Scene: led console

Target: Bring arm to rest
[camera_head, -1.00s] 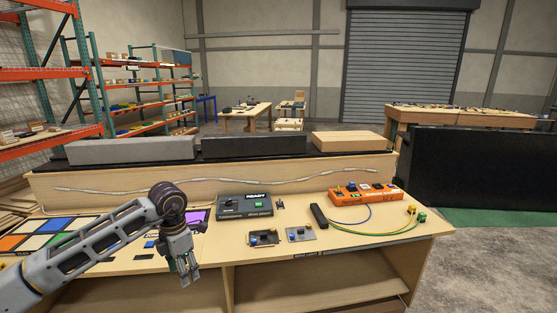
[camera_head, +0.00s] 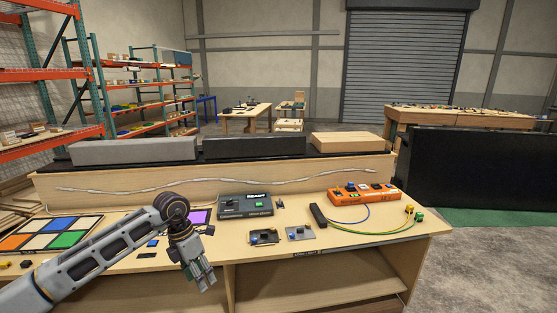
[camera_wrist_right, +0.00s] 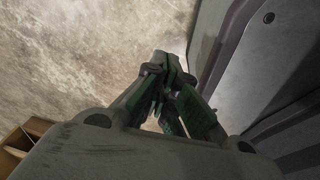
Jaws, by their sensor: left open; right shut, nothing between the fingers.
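My left arm comes in from the left in the head view, and its gripper (camera_head: 202,277) hangs fingers down at the front edge of the wooden workbench (camera_head: 330,250). It is open and holds nothing. My right gripper (camera_wrist_right: 170,92) shows only in the right wrist view. It is shut and empty, above a bare concrete floor (camera_wrist_right: 80,45). The right arm does not show in the head view.
On the bench are a dark console marked READY (camera_head: 245,206), an orange console (camera_head: 364,193) with wires, two small plates with blue and yellow parts (camera_head: 300,233), and a coloured tile board (camera_head: 50,236). Open floor (camera_head: 490,265) lies to the right.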

